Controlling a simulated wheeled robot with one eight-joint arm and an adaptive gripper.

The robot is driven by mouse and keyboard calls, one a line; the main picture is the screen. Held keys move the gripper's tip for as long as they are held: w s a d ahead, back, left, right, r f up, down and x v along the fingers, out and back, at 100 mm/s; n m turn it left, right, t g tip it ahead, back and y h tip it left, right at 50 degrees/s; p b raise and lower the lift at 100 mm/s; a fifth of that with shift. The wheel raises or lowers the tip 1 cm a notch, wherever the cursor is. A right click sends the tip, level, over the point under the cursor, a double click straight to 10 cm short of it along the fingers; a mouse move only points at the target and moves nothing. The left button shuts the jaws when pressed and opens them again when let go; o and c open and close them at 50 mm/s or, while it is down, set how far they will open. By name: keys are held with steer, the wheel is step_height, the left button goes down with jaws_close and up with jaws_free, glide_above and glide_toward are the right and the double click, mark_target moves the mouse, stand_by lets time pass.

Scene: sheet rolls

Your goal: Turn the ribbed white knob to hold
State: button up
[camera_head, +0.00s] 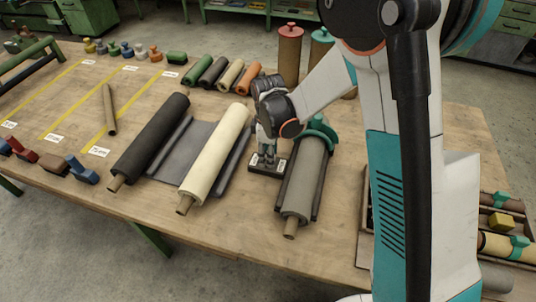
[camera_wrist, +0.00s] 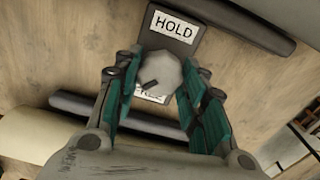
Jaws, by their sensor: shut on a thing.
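The ribbed white knob (camera_wrist: 160,76) sits on a dark plate (camera_wrist: 187,22) in the wrist view. A label reading HOLD (camera_wrist: 173,29) is at the plate's upper end. A second label (camera_wrist: 151,93) at the lower end is partly covered by the knob. A dark pointer mark on the knob points to the lower left, toward the second label's side. My gripper (camera_wrist: 160,82) has its teal fingers on both sides of the knob and is shut on it. In the head view my gripper (camera_head: 267,150) reaches down over the plate (camera_head: 262,168); the knob is mostly hidden there.
A grey roll (camera_head: 304,180) in a cradle lies close to the plate's right. A cream roll (camera_head: 215,155) and a black roll (camera_head: 152,138) lie to its left. A wooden tray (camera_head: 364,220) is at the right.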

steer(key=m+b, duration=0.1)
steer(key=m, duration=1.3)
steer(key=shift+m+b, duration=0.3)
steer(key=shift+b, duration=0.05)
steer(key=m, duration=0.3)
steer(key=shift+m, duration=0.3)
steer(key=m, duration=0.3)
steer(key=shift+m, duration=0.4)
steer(key=m, duration=0.6)
steer(key=shift+b, duration=0.35)
steer(key=shift+m, duration=0.3)
